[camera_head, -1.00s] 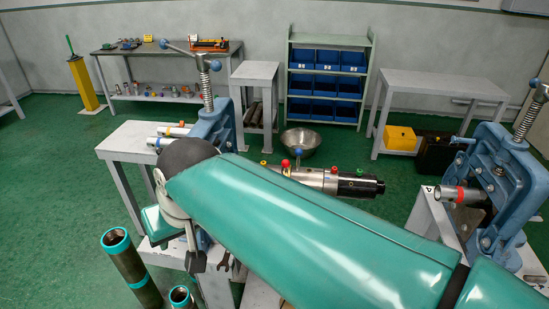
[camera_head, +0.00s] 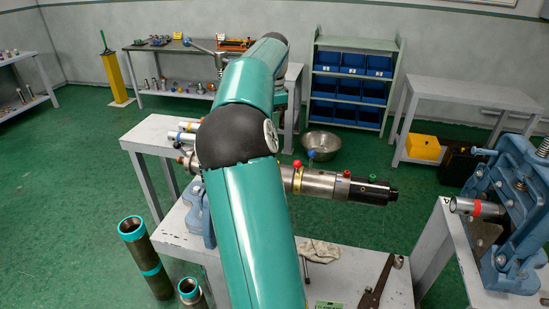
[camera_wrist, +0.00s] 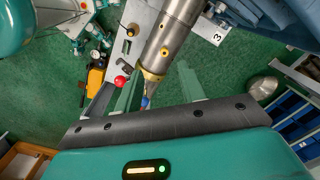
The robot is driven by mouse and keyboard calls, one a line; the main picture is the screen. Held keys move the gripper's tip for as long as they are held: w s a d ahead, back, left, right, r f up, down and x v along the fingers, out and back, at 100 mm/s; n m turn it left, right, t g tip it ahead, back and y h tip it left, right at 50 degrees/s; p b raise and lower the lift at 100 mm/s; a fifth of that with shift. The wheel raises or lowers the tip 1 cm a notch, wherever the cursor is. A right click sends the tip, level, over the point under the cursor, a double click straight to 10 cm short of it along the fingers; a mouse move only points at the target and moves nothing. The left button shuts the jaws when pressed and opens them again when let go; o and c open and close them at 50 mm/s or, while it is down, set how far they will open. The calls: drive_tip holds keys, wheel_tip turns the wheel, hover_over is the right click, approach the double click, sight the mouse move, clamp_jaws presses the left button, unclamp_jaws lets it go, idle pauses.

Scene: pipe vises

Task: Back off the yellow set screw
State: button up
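A steel cylindrical assembly (camera_head: 322,184) lies level above the bench, with a black right end. I cannot tell which yellow part is the set screw. My gripper's green fingers are apart, with the assembly's end between or beyond them; contact is unclear. My arm hides the gripper in the head view.
A blue vise (camera_head: 513,190) holds a red-banded pipe at right. Open-topped pipes (camera_head: 138,245) stand at lower left. A steel bowl (camera_head: 322,143) sits on the floor before a shelf of blue bins (camera_head: 352,89). Pliers and a rag lie on the near bench.

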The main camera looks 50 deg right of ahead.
drive_tip(key=shift+m+g, duration=0.3)
drive_tip(key=shift+m, duration=0.3)
drive_tip(key=d+f, duration=0.1)
drive_tip(key=f, duration=0.4)
drive_tip(key=d+f, duration=0.1)
drive_tip(key=f, duration=0.8)
drive_tip(key=shift+s+d+f, duration=0.15)
drive_tip(key=shift+d+f, duration=0.25)
clamp_jaws()
